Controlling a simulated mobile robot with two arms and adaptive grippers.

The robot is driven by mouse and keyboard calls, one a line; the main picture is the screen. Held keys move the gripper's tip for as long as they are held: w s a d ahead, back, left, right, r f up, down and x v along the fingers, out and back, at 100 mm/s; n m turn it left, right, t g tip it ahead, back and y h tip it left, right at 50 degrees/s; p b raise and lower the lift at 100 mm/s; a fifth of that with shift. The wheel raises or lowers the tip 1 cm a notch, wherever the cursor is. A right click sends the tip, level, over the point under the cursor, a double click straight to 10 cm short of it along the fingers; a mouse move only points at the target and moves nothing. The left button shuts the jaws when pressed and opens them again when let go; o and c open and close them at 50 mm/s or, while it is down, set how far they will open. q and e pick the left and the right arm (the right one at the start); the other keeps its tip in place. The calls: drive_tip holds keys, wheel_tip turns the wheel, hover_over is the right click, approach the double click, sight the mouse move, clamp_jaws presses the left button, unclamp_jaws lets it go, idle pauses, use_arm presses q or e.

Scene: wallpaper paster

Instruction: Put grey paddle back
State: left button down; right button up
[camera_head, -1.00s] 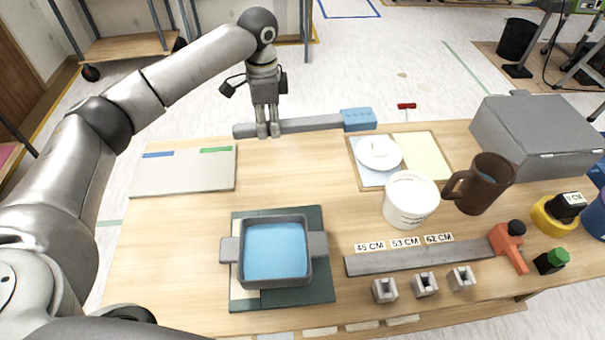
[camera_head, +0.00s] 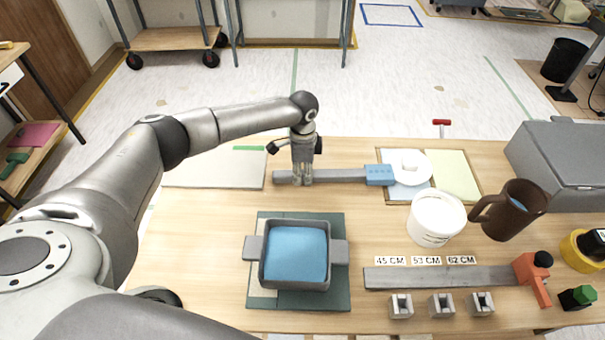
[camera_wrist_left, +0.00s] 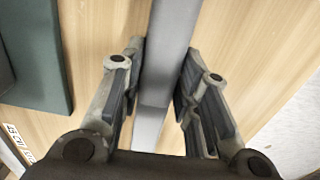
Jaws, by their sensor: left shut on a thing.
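The grey paddle (camera_head: 340,175) is a long flat grey bar with a blue block (camera_head: 379,175) at its right end. In the head view it lies crosswise over the far part of the table, its blue end overlapping the left edge of a mat. My left gripper (camera_head: 302,181) points down and is shut on the grey bar near its left end. In the left wrist view the bar (camera_wrist_left: 172,40) runs between the fingers of the left gripper (camera_wrist_left: 160,75). I cannot tell whether the paddle touches the table. My right gripper is not in view.
A grey board (camera_head: 215,170) is left of the paddle. A grey tray of blue liquid (camera_head: 296,252) stands nearer on a dark green mat (camera_head: 340,300). A white dish (camera_head: 418,178), white bucket (camera_head: 435,220) and brown jug (camera_head: 512,208) are to the right. Bare wood lies between paddle and tray.

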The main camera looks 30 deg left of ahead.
use_arm(q)
drive_tip(key=shift+f, duration=0.7)
drive_tip(key=shift+s, duration=0.1)
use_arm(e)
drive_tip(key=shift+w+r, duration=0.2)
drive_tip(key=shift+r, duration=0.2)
use_arm(q)
drive_tip(key=c, duration=1.2)
unclamp_jaws()
drive_tip(key=shift+f, duration=0.15)
drive_tip(key=shift+o, duration=0.5)
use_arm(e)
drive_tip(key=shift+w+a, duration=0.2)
